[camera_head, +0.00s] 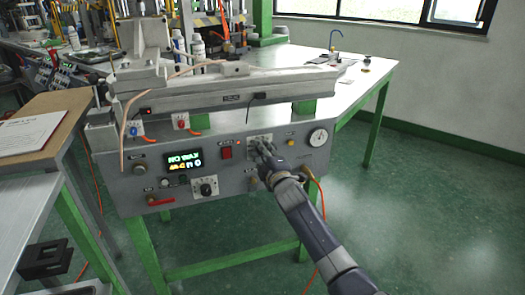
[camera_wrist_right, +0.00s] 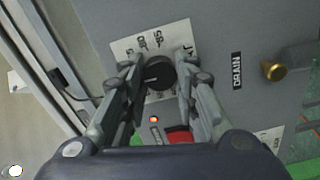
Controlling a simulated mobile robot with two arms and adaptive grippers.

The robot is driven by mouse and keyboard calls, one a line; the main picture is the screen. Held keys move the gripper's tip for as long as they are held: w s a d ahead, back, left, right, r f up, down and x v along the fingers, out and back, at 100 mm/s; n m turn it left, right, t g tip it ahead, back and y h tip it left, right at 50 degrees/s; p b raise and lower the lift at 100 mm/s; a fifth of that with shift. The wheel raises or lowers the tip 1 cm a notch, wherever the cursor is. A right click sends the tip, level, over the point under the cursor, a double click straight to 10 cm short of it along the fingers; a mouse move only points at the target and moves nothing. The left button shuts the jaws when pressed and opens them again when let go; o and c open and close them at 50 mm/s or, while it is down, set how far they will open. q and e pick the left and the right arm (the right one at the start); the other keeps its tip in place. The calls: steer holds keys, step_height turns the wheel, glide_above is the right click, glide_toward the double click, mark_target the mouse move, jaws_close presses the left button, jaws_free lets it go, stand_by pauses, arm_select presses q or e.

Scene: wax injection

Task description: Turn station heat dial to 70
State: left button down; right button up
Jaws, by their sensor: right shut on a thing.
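The station's grey control panel (camera_head: 225,170) faces me in the head view. My right gripper (camera_head: 262,148) reaches its upper middle and covers most of a white dial plate. In the right wrist view, a round black dial (camera_wrist_right: 159,73) sits on that white scale plate (camera_wrist_right: 125,46). Printed marks that look like 80 and 85 show above it. The two fingers of my right gripper (camera_wrist_right: 158,66) are closed on the dial from both sides. A pale pointer line shows on the knob, but its exact reading is unclear. My left gripper is not in view.
A lit display (camera_head: 184,160), a red switch (camera_head: 226,150) and another black knob (camera_head: 206,188) lie left of my gripper. A gauge (camera_head: 318,137) is to the right. A brass knob (camera_wrist_right: 272,70) marked DRAIN is near the dial. Orange cable hangs at the right.

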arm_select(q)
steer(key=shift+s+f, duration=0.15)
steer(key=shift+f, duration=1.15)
arm_select(e)
steer(key=shift+m, duration=1.3)
steer(key=o, duration=1.1)
steer(key=shift+c, duration=0.2)
steer(key=shift+s+d, duration=0.1)
steer(key=v, duration=1.1)
steer(key=shift+s, duration=0.4)
steer(key=shift+d, duration=0.1)
